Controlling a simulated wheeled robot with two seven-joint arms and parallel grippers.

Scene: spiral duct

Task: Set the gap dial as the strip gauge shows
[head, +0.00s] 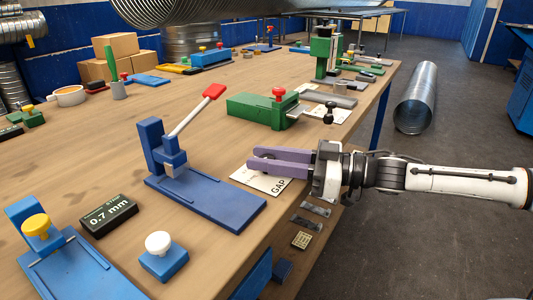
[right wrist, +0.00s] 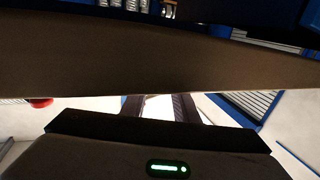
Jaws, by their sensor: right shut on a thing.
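The strip gauge (head: 108,215) is a black block on the table at the front left, and its face reads 0.7 mm. A white card (head: 265,183) marked GAP lies near the table's right edge. My right gripper (head: 257,158) reaches in from the right with its purple fingers low over this card. It is shut on what seems to be the gap dial, which the fingers hide, so its setting cannot be read. In the right wrist view the fingers (right wrist: 170,107) are dark and partly covered. My left gripper is out of view.
A blue lever tool (head: 205,200) with a red handle stands left of my right gripper. A green block (head: 262,108) with a red knob is behind it. A blue block (head: 163,262) with a white knob sits in front. Bare wood lies at the left middle.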

